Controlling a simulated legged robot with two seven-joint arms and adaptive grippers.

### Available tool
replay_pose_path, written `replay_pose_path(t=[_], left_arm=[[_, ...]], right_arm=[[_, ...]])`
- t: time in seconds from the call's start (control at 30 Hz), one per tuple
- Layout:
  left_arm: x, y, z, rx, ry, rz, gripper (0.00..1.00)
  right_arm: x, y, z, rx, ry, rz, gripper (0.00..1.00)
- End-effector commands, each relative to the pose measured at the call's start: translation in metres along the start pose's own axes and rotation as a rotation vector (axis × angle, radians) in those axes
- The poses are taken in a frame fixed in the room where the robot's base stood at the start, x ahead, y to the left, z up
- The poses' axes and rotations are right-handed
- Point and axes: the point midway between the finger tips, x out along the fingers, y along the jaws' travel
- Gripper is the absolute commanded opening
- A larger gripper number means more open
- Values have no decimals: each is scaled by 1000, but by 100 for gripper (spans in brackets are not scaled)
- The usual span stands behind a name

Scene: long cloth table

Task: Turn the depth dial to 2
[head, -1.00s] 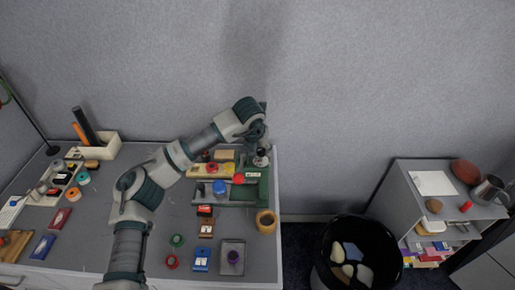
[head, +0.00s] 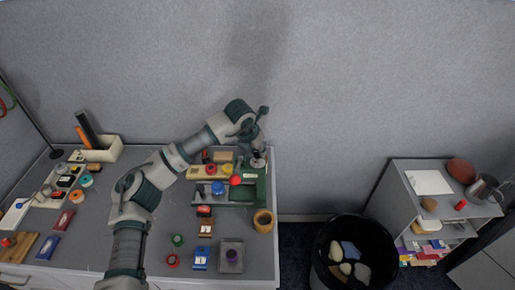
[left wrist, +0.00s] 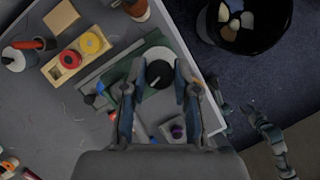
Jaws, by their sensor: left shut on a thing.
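The depth dial (left wrist: 159,73) is a black knob on a pale round plate, on a green machine at the right end of the table. My left gripper (left wrist: 158,88) is shut on the black knob, with a finger on each side of it. In the head view, my left gripper (head: 257,149) reaches down onto the dial from above, and the arm hides part of it. The machine's green body (head: 262,187) shows in front of it. I cannot read the dial's number marks. A jointed grey part (left wrist: 270,135) at the right of the wrist view may be my right gripper; its jaws are unclear.
A wooden block with a red and a yellow button (left wrist: 79,52) is near the machine. A bamboo cup (head: 263,221) and a grey tray (head: 231,256) stand in front. A black bin (head: 352,255) and a shelf unit (head: 430,213) are to the right, beyond the table edge.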

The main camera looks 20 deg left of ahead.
Motion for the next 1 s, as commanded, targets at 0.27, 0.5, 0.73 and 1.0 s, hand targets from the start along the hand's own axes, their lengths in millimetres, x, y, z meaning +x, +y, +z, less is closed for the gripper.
replay_pose_path(t=[0.27, 0.5, 0.73, 1.0], left_arm=[[4, -1, -3, 23, 11, -10, 0], [4, -1, -2, 21, 8, -9, 54], [1, -1, -1, 21, 3, -10, 54], [-37, 0, 0, 22, 0, -8, 54]], right_arm=[[5, 0, 2, 0, -1, 0, 40], [6, 0, 1, 0, -2, 0, 40], [5, 1, 0, 0, 0, 0, 40], [4, 0, 1, 0, 1, 1, 40]])
